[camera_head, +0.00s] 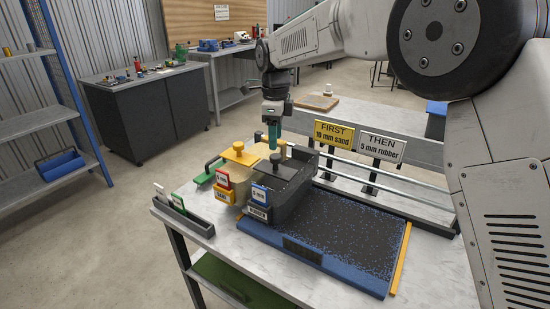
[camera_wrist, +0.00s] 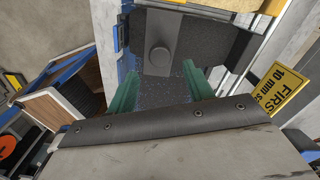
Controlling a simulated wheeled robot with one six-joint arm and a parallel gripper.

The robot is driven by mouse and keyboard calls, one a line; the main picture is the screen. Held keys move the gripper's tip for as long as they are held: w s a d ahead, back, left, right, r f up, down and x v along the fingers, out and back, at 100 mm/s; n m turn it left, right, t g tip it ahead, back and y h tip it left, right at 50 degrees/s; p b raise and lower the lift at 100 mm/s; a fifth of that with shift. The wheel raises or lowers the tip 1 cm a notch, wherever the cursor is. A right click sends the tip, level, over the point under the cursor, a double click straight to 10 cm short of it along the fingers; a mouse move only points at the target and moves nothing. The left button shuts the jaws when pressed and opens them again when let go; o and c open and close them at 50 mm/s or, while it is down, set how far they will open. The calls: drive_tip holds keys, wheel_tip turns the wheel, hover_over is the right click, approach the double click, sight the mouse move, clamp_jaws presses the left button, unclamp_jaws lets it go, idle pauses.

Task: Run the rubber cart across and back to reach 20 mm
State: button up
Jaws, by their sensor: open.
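The rubber cart (camera_head: 292,188), a dark box with a black lid and a knob (camera_head: 276,161), stands at the back left end of the dark, blue-specked turf mat (camera_head: 340,235). Its front carries a RUBBER label (camera_head: 258,213) and a blue-edged card (camera_head: 259,194). My gripper (camera_head: 273,146) points down just above and behind the lid. In the wrist view, its two green fingers (camera_wrist: 161,84) are apart and empty, with a round dark knob (camera_wrist: 158,60) beyond them. I cannot tell whether the fingers touch anything.
The yellow-lidded sand cart (camera_head: 238,155) stands close left of the rubber cart. A FIRST sign (camera_head: 335,133) and a THEN sign (camera_head: 383,147) stand behind, near metal rails (camera_head: 395,190). A card holder (camera_head: 182,216) sits at the table's left edge. The mat's right part is clear.

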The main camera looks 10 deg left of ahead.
sight(276, 156)
drive_tip(key=shift+f+m, duration=0.15)
drive_tip(key=shift+m, duration=0.45)
wheel_tip(276, 156, down, 8)
drive_tip(key=shift+r, duration=0.2)
clamp_jaws()
